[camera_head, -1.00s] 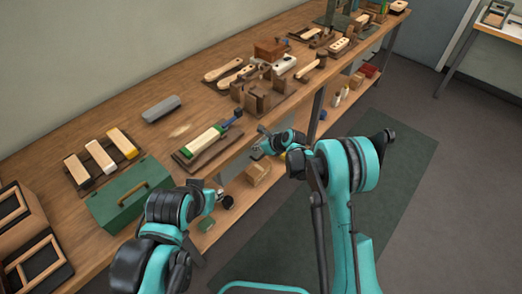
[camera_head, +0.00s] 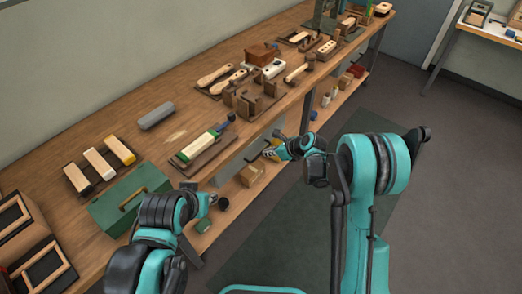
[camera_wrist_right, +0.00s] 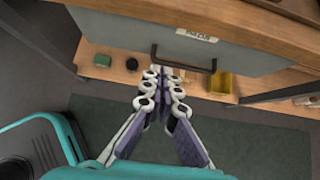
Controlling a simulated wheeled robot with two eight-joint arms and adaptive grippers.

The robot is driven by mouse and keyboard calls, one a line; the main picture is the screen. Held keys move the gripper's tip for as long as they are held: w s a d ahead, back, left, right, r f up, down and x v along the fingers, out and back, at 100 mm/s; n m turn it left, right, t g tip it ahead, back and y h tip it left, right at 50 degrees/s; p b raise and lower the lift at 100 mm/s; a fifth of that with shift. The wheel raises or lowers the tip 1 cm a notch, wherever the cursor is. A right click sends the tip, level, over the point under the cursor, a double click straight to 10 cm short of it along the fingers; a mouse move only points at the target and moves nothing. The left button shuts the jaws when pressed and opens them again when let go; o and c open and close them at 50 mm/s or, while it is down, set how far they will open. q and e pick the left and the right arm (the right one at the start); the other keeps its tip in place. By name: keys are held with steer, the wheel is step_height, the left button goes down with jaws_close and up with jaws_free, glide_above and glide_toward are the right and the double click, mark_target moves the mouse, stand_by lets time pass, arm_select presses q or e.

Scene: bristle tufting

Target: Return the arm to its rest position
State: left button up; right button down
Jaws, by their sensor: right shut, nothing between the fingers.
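My right arm comes in from the lower right in the head view, with its elbow raised and its forearm reaching left toward the bench's front edge. My right gripper (camera_head: 271,151) is in front of the bench. In the right wrist view the right gripper (camera_wrist_right: 163,76) has its fingers together with nothing between them. They point at a grey drawer front (camera_wrist_right: 135,38) with a dark handle (camera_wrist_right: 184,62), and I see no clear contact. My left arm (camera_head: 165,215) is bent at the lower left, near the green box. Its fingers cannot be made out.
The wooden bench (camera_head: 175,135) carries a green toolbox (camera_head: 128,198), a brush on a board (camera_head: 203,145), wooden blocks and a grey block (camera_head: 156,116). A lower shelf holds a cardboard box (camera_head: 251,174). The floor mat (camera_head: 290,215) right of the bench is clear.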

steer(key=shift+s+d+r, duration=0.2)
steer(key=shift+d+r, duration=0.1)
steer(key=shift+d, duration=0.05)
steer(key=s+d+r+n+t+h, duration=0.1)
steer(key=s+d+r+n+h, duration=0.1)
steer(key=s+d+r+n, duration=0.5)
steer(key=s+d+r+n+h, duration=0.1)
steer(key=s+d+r+n, duration=0.1)
steer(key=s+r+n, duration=0.45)
steer(key=s+d+r+n+h, duration=0.2)
steer(key=s+d+n, duration=0.3)
steer(key=s, duration=0.3)
steer(key=s+d+r+n+t+h, duration=0.1)
steer(key=s+d+n, duration=0.3)
steer(key=s, duration=0.5)
steer(key=r+n+h, duration=0.1)
steer(key=n, duration=0.1)
steer(key=shift+d+r+n, duration=0.15)
steer(key=shift+d+n, duration=0.2)
